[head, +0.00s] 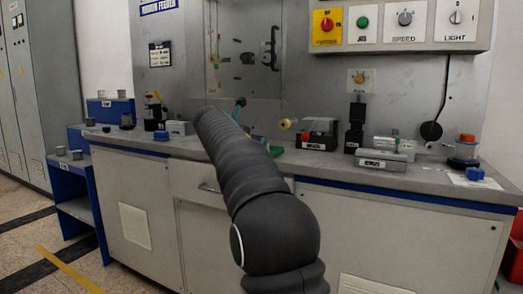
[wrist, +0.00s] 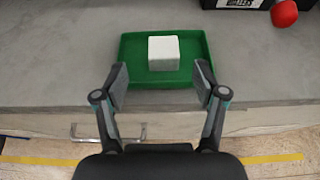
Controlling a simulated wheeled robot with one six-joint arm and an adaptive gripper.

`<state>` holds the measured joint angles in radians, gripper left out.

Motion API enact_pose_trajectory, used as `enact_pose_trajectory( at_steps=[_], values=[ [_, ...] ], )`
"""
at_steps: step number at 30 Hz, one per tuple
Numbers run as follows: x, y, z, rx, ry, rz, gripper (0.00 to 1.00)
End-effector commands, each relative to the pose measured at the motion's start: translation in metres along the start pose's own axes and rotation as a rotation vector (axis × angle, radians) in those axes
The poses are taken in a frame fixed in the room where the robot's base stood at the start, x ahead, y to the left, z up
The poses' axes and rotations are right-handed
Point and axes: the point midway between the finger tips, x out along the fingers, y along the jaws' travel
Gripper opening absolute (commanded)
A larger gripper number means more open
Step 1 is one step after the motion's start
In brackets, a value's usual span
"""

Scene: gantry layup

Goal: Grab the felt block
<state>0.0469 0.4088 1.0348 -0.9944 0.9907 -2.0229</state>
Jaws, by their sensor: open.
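The felt block is a white block (wrist: 164,54) in the wrist view, resting in a shallow green tray (wrist: 133,48) near the counter's front edge. My gripper (wrist: 160,83) is open and empty. Its two fingertips show at the tray's near side, one to each side of the block and nearer to the camera. I see a gap between each finger and the block. In the head view my own arm hides most of the tray; a bit of green (head: 275,151) shows beside it. The block cannot be made out there.
The counter left of the tray is clear.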

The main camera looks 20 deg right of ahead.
Motion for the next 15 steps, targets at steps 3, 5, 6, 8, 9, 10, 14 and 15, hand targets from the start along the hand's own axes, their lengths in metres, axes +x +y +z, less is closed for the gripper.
enact_pose_trajectory(
  at_steps=[3, 5, 6, 8, 9, 10, 14, 15],
  values=[
    [0.006, -0.001, 0.0, 0.001, 0.0, 0.0, 0.71],
    [0.01, -0.001, 0.0, 0.002, 0.0, -0.001, 0.71],
    [0.015, -0.002, 0.001, 0.002, 0.0, -0.002, 0.71],
    [0.024, -0.004, 0.001, 0.002, 0.0, -0.002, 0.71],
    [0.03, -0.004, 0.001, 0.001, 0.0, -0.002, 0.71],
    [0.034, -0.005, 0.002, 0.002, 0.0, -0.002, 0.71],
    [0.049, -0.005, 0.003, 0.002, 0.0, 0.0, 0.71],
    [0.052, -0.005, 0.003, 0.001, 0.0, 0.0, 0.71]
  ],
)
